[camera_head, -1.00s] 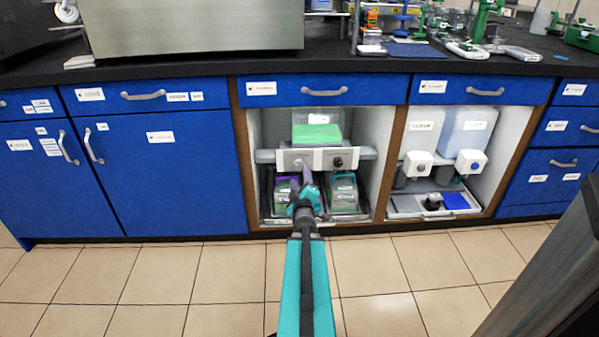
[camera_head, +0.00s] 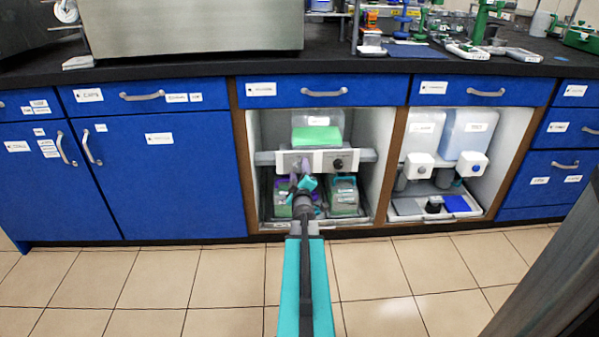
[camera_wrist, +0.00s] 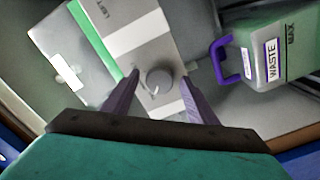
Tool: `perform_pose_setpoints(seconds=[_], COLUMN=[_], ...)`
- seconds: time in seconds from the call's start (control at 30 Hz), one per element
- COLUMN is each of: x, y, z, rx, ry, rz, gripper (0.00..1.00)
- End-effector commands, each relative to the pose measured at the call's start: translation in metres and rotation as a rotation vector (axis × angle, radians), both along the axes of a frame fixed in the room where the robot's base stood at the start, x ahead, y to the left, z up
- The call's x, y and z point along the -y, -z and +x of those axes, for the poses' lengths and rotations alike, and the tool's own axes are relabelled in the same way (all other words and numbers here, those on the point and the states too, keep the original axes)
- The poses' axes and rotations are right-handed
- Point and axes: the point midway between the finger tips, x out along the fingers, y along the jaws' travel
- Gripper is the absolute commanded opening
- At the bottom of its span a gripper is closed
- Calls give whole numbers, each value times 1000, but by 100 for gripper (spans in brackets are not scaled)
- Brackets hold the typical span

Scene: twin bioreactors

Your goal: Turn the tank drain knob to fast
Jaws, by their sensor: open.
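A round grey knob (camera_wrist: 157,85) with a pale mark sits on a white and grey panel (camera_wrist: 128,30) in the wrist view. My gripper (camera_wrist: 160,76) is open, with one purple finger on each side of the knob. I cannot tell whether the fingers touch it. In the head view, my gripper (camera_head: 298,178) is in front of the left part of the panel (camera_head: 318,152) and largely hides the left knob. A dark knob (camera_head: 338,163) shows on the panel's right part. A clear tank (camera_head: 317,134) with green contents stands above the panel.
A container with a purple handle and a WASTE label (camera_wrist: 264,62) is right of the panel in the wrist view. A green-filled container (camera_head: 344,196) stands below the panel's right part. Wooden cabinet sides bound the opening. The tiled floor (camera_head: 195,290) is clear.

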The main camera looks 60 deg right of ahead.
Motion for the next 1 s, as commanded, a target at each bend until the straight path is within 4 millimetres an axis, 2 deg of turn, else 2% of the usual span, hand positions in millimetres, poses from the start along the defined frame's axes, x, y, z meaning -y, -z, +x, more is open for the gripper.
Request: perform_pose_setpoints(seconds=[0.07, 0.1, 0.33, 0.37, 0.43, 0.67, 1.0], x=[0, 0, 0, 8, 2, -1, -2], y=[0, 0, 0, 1, 0, 0, -1], z=[0, 0, 0, 1, 0, 0, 1], rx=[0, 0, 0, -1, 1, 21, 153], ry=[0, 0, 0, 1, 0, -1, -2], rz=[0, 0, 0, -1, 1, 16, 111], gripper=[52, 49, 11, 11, 11, 11, 11])
